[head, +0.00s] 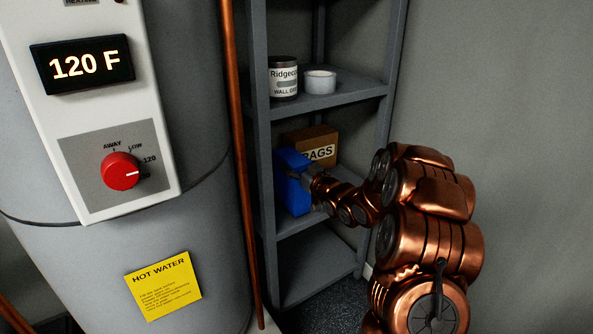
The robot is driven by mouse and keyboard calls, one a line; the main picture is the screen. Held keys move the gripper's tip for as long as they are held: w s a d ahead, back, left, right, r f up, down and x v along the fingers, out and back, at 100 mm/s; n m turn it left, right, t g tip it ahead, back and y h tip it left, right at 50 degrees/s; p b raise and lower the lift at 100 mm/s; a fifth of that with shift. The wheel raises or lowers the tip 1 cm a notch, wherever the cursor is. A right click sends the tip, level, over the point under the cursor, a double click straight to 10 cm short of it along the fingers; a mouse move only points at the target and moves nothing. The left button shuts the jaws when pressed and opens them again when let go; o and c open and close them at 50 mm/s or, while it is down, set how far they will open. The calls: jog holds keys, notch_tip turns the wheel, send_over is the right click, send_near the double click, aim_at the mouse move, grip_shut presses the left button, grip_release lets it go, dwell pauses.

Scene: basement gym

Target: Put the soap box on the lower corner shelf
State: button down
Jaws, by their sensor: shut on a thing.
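A blue box, the soap box (289,190), is upright in the opening of the grey corner shelf unit (327,102). My gripper (304,178) is shut on its right side, with my copper arm reaching in from the right. The box is just above or on the board below the can's board (322,242); I cannot tell whether it touches. A lower board (314,270) near the floor is bare where it shows. The fingertips are small and partly hidden against the box.
A cardboard rags box (322,142) stands behind the soap box. A can (284,78) and a white round container (320,82) stand on the board above. A copper pipe (238,150) and a water heater (190,235) stand close on the left.

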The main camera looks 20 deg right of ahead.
jog(key=shift+f, duration=0.35)
jog(key=shift+c, duration=0.6)
grip_release()
jog(key=shift+f, duration=0.1)
jog(key=shift+s, duration=0.15)
jog(key=s+d+p, duration=0.1)
jog(key=s+d, duration=0.1)
jog(key=s, duration=0.9)
jog(key=shift+s+p, duration=0.3)
jog(key=shift+p, duration=0.1)
jog(key=shift+d, duration=0.1)
